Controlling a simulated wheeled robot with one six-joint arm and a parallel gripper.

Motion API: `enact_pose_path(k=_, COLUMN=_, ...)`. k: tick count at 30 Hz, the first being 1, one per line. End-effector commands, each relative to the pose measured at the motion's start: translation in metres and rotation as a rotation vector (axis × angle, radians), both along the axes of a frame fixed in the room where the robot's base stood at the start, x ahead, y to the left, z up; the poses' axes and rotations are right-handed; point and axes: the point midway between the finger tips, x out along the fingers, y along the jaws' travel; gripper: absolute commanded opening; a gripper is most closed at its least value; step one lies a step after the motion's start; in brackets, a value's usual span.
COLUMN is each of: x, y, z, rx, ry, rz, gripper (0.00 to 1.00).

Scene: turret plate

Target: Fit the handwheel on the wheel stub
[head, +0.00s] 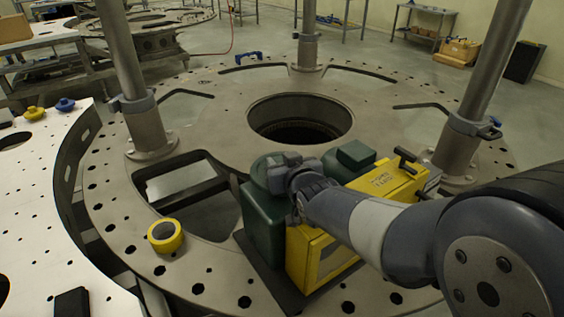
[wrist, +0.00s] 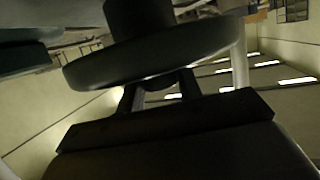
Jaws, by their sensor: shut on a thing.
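In the wrist view my gripper (wrist: 160,82) has its two dark fingers shut on a dark round disc, which I take for the handwheel (wrist: 165,55). The disc is tilted in that picture, and a thick dark cylinder joins its far face; I cannot tell whether this is its hub or the wheel stub. In the head view my gripper (head: 283,176) is over the left end of the yellow and green pump unit (head: 306,260), by a dark green housing (head: 262,220). I cannot clearly make out the handwheel or the stub there.
The unit stands on a round steel plate (head: 215,270) with a central hole (head: 300,118) and upright posts (head: 138,90). A yellow tape roll (head: 165,236) lies to the left. A second green housing (head: 352,157) and a black handle (head: 405,157) stick up to the right.

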Motion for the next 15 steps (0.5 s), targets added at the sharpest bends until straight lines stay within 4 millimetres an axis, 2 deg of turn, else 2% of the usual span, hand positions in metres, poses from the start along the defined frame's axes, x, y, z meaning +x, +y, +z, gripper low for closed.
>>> enact_pose_path(k=11, x=0.0005, y=0.0002, z=-0.0058, rx=0.002, ry=-0.005, rz=0.000, gripper=0.00)
enact_pose_path(k=12, x=0.0005, y=0.0003, z=-0.0048, rx=0.002, ry=-0.005, rz=0.000, gripper=0.36)
enact_pose_path(k=15, x=0.0003, y=0.0001, z=-0.0049, rx=0.001, ry=-0.004, rz=0.000, gripper=0.43)
